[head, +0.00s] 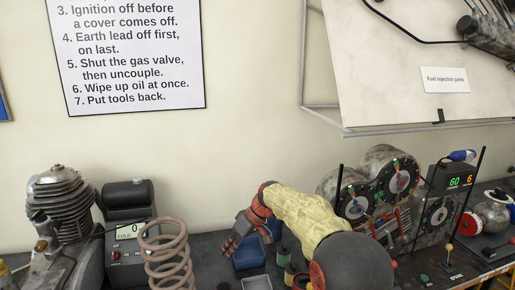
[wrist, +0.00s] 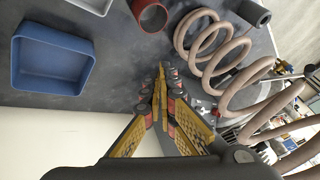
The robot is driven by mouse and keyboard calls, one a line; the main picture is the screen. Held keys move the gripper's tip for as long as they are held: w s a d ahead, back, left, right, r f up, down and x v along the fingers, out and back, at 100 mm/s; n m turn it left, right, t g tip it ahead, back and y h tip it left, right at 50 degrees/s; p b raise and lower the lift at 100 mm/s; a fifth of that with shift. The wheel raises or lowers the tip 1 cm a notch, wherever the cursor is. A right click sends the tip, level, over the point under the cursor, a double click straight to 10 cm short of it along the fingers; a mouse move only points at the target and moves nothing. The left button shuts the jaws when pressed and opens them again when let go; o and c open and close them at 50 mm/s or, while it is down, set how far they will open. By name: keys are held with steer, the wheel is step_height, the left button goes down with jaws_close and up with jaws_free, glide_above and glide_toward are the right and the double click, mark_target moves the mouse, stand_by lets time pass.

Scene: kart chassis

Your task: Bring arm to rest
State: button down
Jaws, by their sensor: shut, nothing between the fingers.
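My arm, with yellow and dark grey links, reaches over the dark bench in the head view. My gripper (head: 235,240) points down and left, above the bench between the coil spring (head: 168,252) and the blue tray (head: 250,252). In the wrist view my gripper (wrist: 160,75) has its fingertips together with nothing between them. The coil spring (wrist: 225,60) stands close on the right there, and the blue tray (wrist: 50,60) is on the left. I cannot tell from the views how high the fingertips are over the bench.
A finned engine (head: 60,200) and a tester reading 0 (head: 128,230) stand at the left. A gauge unit (head: 375,190) stands behind my arm to the right. A red-brown cup (wrist: 150,15) is near the fingertips. A tilted white board (head: 400,60) hangs above.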

steer(key=s+d+r+m+t+h+p, duration=0.1)
steer(key=s+d+r+m+h, duration=0.1)
steer(key=s+d, duration=0.7)
steer(key=s+d+r+m+t+h+p, duration=0.1)
steer(key=s+d+r+m, duration=0.3)
steer(key=s, duration=1.4)
steer(key=s+d+r+m+t+h+p, duration=0.1)
steer(key=s+d+r+m+t+h, duration=0.2)
steer(key=s+d+r, duration=0.4)
steer(key=s+d+m, duration=0.1)
steer(key=s+d, duration=0.5)
steer(key=d, duration=0.3)
steer(key=shift+s+r+h+p, duration=0.3)
steer(key=shift+r+p, duration=0.05)
steer(key=shift+p, duration=0.05)
